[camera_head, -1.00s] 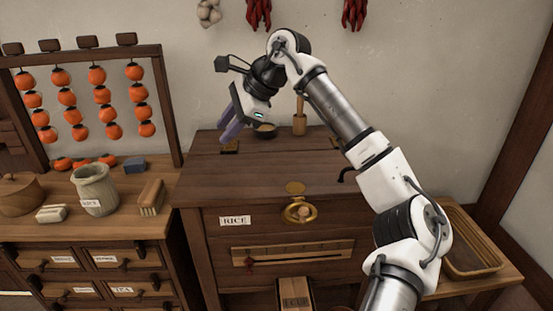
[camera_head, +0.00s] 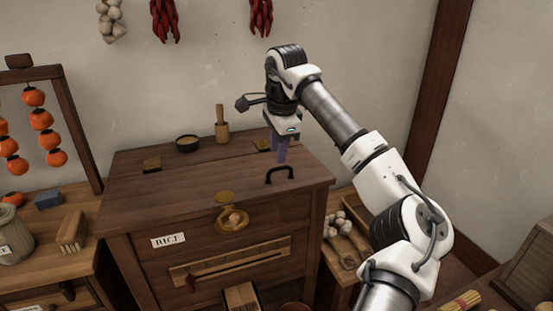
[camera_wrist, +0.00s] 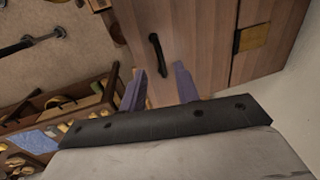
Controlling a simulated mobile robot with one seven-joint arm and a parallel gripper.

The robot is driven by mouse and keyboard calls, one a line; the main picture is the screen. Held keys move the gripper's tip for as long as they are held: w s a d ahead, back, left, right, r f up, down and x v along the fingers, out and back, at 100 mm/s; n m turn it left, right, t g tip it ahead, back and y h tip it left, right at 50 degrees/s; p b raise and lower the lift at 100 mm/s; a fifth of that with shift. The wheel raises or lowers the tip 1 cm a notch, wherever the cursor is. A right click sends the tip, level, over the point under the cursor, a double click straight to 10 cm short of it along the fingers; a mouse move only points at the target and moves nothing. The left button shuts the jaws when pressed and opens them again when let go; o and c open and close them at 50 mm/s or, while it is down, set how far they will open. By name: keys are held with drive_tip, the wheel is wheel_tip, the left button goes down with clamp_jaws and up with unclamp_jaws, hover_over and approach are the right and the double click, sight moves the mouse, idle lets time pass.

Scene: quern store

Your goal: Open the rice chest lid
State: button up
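The rice chest (camera_head: 200,225) is a dark wooden box with a RICE label on its front. Its lid (camera_head: 200,185) lies flat and closed, with a small black handle (camera_head: 280,174) near the right front. The handle also shows in the wrist view (camera_wrist: 157,54), ahead of the fingers and roughly between their lines. My gripper (camera_head: 275,160) points down over the right part of the lid, behind the handle in the head view. In the wrist view its two purple fingers (camera_wrist: 160,82) are spread apart with nothing between them. The handle appears clear of the fingers.
A dark bowl (camera_head: 187,143) and a wooden mortar and pestle (camera_head: 221,130) stand at the chest's back. A round brass latch (camera_head: 233,219) is on the front. A garlic tray (camera_head: 345,236) stands right.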

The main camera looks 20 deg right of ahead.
sight(276, 168)
drive_tip(key=shift+w+f, duration=0.25)
drive_tip(key=shift+f, duration=0.85)
drive_tip(key=shift+w+f, duration=0.2)
drive_tip(key=shift+f, duration=0.9)
drive_tip(key=shift+c, duration=0.2)
clamp_jaws()
